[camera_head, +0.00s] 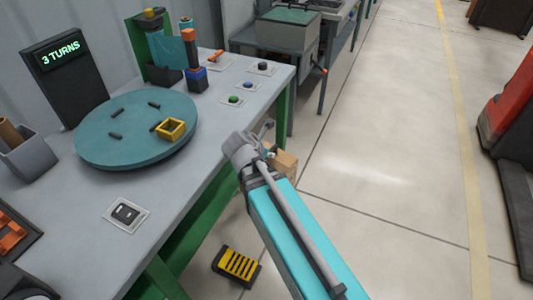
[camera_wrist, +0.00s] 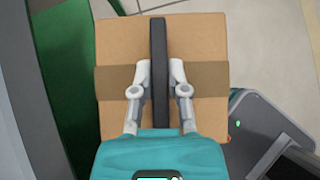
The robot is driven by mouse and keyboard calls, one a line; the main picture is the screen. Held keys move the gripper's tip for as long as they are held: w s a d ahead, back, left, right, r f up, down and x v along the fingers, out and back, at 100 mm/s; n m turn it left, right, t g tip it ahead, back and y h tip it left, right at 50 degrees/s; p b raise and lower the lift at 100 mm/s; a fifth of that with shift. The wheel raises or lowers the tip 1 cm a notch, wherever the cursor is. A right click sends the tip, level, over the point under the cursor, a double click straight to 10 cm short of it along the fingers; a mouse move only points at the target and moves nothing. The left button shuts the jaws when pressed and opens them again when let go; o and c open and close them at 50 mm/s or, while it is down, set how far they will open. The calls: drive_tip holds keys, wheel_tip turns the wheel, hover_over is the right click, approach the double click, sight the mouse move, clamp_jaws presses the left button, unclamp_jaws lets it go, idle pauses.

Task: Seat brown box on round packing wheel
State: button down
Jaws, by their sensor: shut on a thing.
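The brown box (camera_wrist: 205,50) fills the middle of the wrist view, with a darker band across it and a black handle strip (camera_wrist: 158,40) along its top. My gripper (camera_wrist: 160,75) is shut on that black handle, one finger on each side. In the head view a part of the brown box (camera_head: 285,163) shows beyond my arm, beside the table's edge; the rest is hidden. The round packing wheel (camera_head: 110,150) is a flat teal disc on the table, left of my gripper (camera_head: 265,155). It bears short dark pegs and a yellow square frame (camera_head: 170,129).
The grey table (camera_head: 70,220) has green legs and a sign reading "3 TURNS" (camera_head: 62,60). Several button plates (camera_head: 237,100) and a switch (camera_head: 126,213) sit on it. A black and yellow pedal (camera_head: 238,265) lies on the floor.

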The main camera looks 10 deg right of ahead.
wheel_tip(320, 180, up, 32)
drive_tip(key=p, duration=3)
drive_tip(key=shift+s+d+p, duration=0.15)
drive_tip(key=shift+d+p, duration=0.25)
drive_tip(key=shift+f, duration=0.15)
